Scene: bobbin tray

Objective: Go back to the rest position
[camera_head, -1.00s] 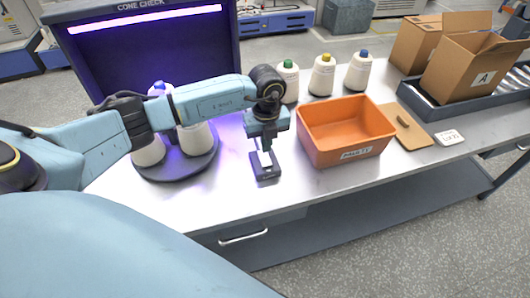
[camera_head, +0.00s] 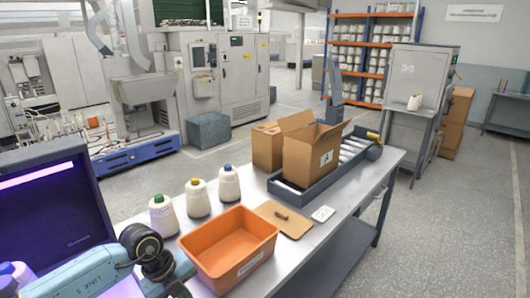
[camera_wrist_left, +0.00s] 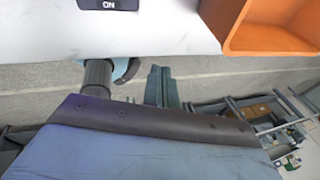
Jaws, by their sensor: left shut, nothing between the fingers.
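My left arm (camera_head: 95,272) comes in from the lower left of the head view. Its dark wrist joints (camera_head: 145,245) are beside the orange bin (camera_head: 228,243). Only the upper part of my left gripper (camera_head: 177,289) shows at the bottom edge; its fingertips are cut off. It is shut and I see nothing held. The orange bin also shows in the left wrist view (camera_wrist_left: 240,38), at the upper right. My right gripper is in neither view.
Three cones (camera_head: 162,215) with green, yellow and blue tops stand behind the bin. A brown board (camera_head: 290,222), a white card (camera_head: 323,214) and an open carton (camera_head: 312,150) on a roller tray lie to the right. The dark check booth (camera_head: 60,205) stands at the left.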

